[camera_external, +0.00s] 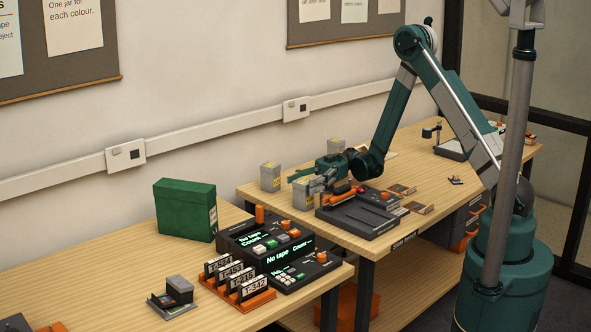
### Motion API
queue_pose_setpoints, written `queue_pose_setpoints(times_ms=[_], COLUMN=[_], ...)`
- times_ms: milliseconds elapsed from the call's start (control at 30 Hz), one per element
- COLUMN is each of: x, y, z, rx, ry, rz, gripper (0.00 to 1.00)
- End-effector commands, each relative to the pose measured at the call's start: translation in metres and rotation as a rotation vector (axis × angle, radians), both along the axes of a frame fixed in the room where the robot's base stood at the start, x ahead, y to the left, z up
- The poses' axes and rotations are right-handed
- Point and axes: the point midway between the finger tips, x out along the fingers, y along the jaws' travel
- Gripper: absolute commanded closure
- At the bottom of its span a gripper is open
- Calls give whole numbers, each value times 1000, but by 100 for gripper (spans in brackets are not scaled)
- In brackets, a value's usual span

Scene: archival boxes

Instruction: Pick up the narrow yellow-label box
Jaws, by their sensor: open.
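Several small grey boxes with yellow on their tops stand on the far table. One grey box (270,181) stands left of my gripper, near the wall. A second grey box (302,199) stands at my gripper's fingers, partly covered by them. A third grey box (336,145) stands behind my gripper, its lower part hidden. I cannot tell surely which one is the narrow box. My gripper (304,180) is open, reaching left and low over the table. Its fingers are close to the second box; whether they touch it or straddle it is unclear.
A dark grey tray (368,222) lies right in front of my gripper. A green box (184,211), black consoles (265,244) with orange parts and an orange rack (238,292) of label cards stand on the near table. The near table's left part is mostly clear.

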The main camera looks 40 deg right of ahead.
Motion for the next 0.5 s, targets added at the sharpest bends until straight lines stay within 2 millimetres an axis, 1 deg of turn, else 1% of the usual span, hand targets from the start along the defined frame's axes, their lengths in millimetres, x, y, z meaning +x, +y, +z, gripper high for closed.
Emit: queue_pose_setpoints(times_ms=[167, 267, 433, 500], x=[0, 0, 0, 0], y=[0, 0, 0, 0], z=[0, 0, 0, 0], rx=[0, 0, 0, 0], ry=[0, 0, 0, 0], rz=[0, 0, 0, 0], gripper=[45, 56, 78, 79])
